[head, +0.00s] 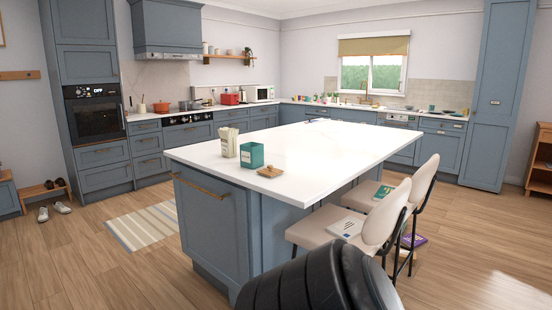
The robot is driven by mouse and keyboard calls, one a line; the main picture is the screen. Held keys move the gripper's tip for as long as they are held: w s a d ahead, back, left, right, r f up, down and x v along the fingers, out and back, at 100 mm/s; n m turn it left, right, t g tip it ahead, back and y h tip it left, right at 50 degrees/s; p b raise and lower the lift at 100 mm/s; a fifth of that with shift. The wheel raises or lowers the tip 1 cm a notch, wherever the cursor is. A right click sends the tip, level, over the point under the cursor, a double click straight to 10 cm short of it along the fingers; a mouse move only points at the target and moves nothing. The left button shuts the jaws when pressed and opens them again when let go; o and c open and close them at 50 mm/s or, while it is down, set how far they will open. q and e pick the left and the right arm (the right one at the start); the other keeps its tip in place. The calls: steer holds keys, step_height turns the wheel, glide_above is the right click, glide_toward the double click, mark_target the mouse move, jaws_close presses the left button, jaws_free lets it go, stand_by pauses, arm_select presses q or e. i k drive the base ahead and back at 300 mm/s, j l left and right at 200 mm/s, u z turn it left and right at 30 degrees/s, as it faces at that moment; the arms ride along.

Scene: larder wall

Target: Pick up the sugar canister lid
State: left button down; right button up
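A square wooden lid (270,171) with what looks like a small knob lies flat on the white island top, near its front edge. A teal canister (252,155) with a pale label stands upright just left of and behind it, apparently open at the top. The label is too small to read, so I cannot confirm that it says sugar. Neither of my gripper's fingers shows. A dark ribbed part, which seems to be my own arm, fills the bottom middle and hides no part of the lid.
A pale holder (229,142) with upright sticks stands left of the canister. The island top (330,150) is mostly clear to the right. Two cream chairs (378,215) stand along its right side, with books on their seats. A striped rug (143,225) lies left of the island.

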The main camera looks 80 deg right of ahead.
mark_target(270, 171)
steer(key=z, duration=2.45)
